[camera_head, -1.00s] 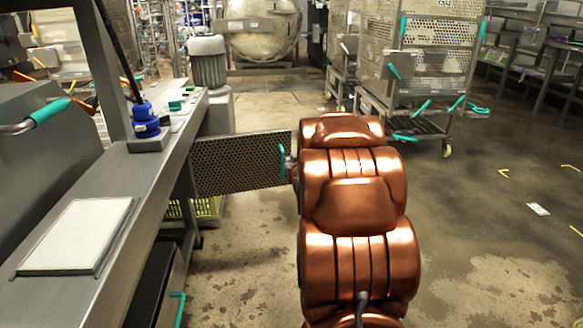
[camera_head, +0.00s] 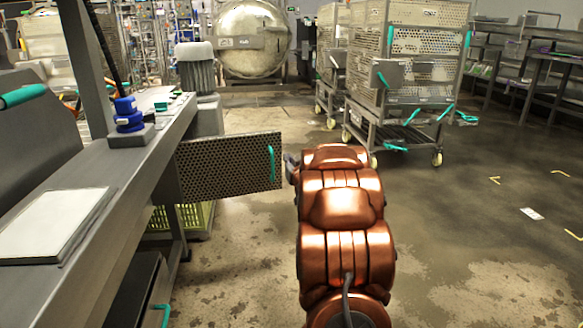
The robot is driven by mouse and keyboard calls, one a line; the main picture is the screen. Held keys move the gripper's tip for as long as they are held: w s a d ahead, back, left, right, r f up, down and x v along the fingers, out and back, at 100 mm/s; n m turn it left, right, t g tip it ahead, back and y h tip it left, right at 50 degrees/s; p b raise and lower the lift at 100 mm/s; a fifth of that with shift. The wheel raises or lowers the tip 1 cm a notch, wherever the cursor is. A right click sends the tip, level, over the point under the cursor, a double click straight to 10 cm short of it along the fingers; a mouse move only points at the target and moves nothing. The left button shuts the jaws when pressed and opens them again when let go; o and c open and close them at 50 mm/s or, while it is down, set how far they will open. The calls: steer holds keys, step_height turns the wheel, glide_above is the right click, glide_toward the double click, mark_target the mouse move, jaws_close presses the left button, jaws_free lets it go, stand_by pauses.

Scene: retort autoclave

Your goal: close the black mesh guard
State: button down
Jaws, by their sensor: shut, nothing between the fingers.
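The black mesh guard (camera_head: 225,167) is a dark perforated panel that stands out from the side of the metal bench, swung open across the aisle. A teal handle (camera_head: 271,163) is upright near its free right edge. My copper-coloured arm reaches forward from the bottom of the picture. My gripper (camera_head: 289,168) is small and partly hidden by the arm; it is just right of the guard's free edge, shut and empty. I cannot tell whether it touches the edge.
The metal bench (camera_head: 108,190) runs along the left, with a white board (camera_head: 50,222) on it. A yellow-green crate (camera_head: 190,217) sits under the guard. A wheeled rack (camera_head: 400,125) stands beyond my arm. Floor to the right is clear.

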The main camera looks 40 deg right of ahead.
mark_target(279, 146)
steer(key=b+x, duration=0.2)
steer(key=x, duration=0.5)
steer(key=shift+f+b, duration=0.15)
steer(key=shift+b, duration=0.15)
steer(key=shift+w+d, duration=0.25)
steer(key=shift+w, duration=0.3)
steer(key=shift+w+r, duration=0.1)
steer(key=shift+r, duration=0.15)
